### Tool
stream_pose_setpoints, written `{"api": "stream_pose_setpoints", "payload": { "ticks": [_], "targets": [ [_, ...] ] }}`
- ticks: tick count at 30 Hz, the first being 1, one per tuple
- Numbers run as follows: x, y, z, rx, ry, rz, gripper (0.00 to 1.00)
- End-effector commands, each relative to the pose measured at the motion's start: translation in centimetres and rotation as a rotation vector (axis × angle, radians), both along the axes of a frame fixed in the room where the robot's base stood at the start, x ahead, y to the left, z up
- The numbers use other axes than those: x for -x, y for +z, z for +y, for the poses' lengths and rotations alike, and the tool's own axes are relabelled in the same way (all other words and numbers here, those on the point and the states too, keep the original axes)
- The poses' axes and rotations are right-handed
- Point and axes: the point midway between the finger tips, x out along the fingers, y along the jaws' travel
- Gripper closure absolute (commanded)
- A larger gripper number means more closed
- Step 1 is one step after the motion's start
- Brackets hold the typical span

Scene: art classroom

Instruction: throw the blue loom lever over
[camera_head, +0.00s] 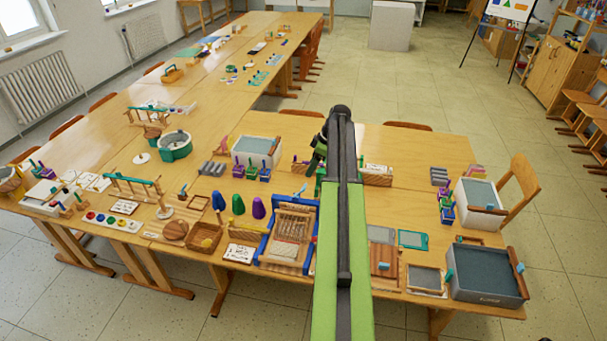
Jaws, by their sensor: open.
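The loom (264,246) stands on the near table, left of my arm. It has a blue frame, a wooden body and pale threads. A small light-blue piece (300,189) sticks up at its back edge; I cannot tell surely whether this is the lever. My gripper (313,168) hangs from the far end of my green and black arm, beyond the loom's back right corner. It looks apart from the loom and empty. The fingers are small and dark, and my arm hides what lies right of the loom.
Grey trays (488,272) and frames crowd the table to the right. The table's bare back strip (400,142) is clear.

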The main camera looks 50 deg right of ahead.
Motion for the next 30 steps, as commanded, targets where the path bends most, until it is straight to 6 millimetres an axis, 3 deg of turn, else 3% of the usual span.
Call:
{"api": "stream_pose_setpoints", "payload": {
  "ticks": [1, 3, 11, 17, 30],
  "targets": [
    [0.6, 1.0, -1.8, 0.005, 0.008, -0.015, 0.38],
    [1.2, 1.1, -2.7, 0.01, 0.02, -0.026, 0.38],
    [1.1, 0.0, -2.6, 0.012, 0.025, -0.029, 0.38],
    [0.2, -3.0, -2.1, 0.012, 0.024, -0.028, 0.38],
    [-3.0, -12.1, 0.0, 0.012, 0.025, -0.027, 0.38]
  ]
}}
